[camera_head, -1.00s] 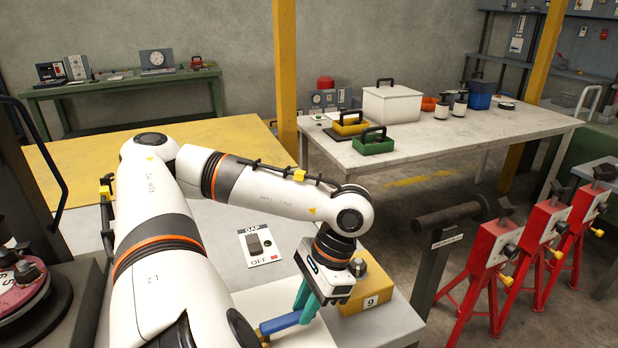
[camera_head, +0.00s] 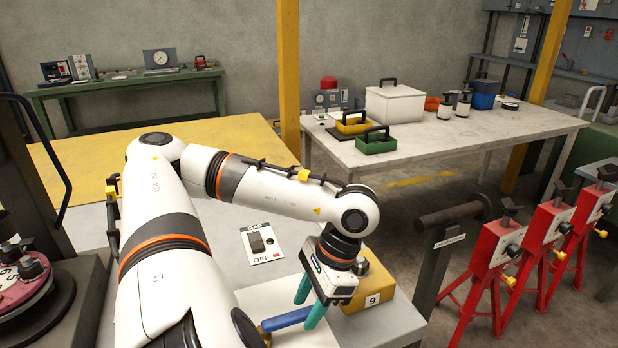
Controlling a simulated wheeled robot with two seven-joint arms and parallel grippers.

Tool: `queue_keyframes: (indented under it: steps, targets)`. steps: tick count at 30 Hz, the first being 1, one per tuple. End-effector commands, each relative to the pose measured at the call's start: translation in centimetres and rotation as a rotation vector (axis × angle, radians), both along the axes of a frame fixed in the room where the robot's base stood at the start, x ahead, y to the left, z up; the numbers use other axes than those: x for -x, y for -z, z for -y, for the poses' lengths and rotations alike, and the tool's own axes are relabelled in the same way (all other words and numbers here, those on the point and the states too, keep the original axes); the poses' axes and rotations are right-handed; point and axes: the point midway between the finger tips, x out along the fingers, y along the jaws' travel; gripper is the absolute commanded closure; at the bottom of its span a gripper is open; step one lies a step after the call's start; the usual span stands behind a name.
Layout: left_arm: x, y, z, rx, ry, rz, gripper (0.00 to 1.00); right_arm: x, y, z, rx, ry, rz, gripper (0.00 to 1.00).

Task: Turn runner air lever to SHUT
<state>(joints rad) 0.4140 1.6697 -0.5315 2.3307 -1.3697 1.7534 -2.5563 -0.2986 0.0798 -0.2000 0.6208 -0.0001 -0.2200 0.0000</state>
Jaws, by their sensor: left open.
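The blue lever (camera_head: 286,320) lies low in the picture, at the front of the bench. It runs from a brass-coloured pivot (camera_head: 265,333) at its left end up to the right. My left gripper (camera_head: 310,301) points down over the lever's right end with its teal fingers spread. One finger stands behind the lever and the other overlaps its right tip in the picture. I cannot tell whether either finger touches it. Any SHUT marking is not visible. My right gripper is not in view.
A yellow box (camera_head: 368,287) marked 9 stands close to the right of my gripper. A GAP/OFF switch plate (camera_head: 263,245) lies on the bench to the left. Red stands (camera_head: 497,255) are on the floor at right. A white table (camera_head: 440,135) stands behind.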

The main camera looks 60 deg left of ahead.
Motion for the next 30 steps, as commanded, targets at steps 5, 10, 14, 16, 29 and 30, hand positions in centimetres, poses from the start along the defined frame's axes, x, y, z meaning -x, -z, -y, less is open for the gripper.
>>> queue_keyframes:
  steps: [5,10,14,16,29,30]
  targets:
    - [-0.2,-0.5,0.1,0.001,0.000,0.001,0.58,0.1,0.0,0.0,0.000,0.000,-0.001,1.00]
    - [-1.3,-2.9,0.3,0.005,0.000,0.005,0.58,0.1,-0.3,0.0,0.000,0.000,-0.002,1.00]
    - [-2.1,-5.8,0.3,0.005,0.000,0.001,0.58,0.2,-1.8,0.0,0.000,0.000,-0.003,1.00]
    - [-2.4,-6.7,0.4,0.002,0.000,0.001,0.58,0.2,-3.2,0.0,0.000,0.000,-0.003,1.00]
    - [-4.2,-10.7,0.6,0.001,0.000,0.002,0.58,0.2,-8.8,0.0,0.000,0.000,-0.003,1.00]
    - [-4.3,-10.9,0.6,0.001,0.000,0.002,0.58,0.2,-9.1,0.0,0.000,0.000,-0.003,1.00]
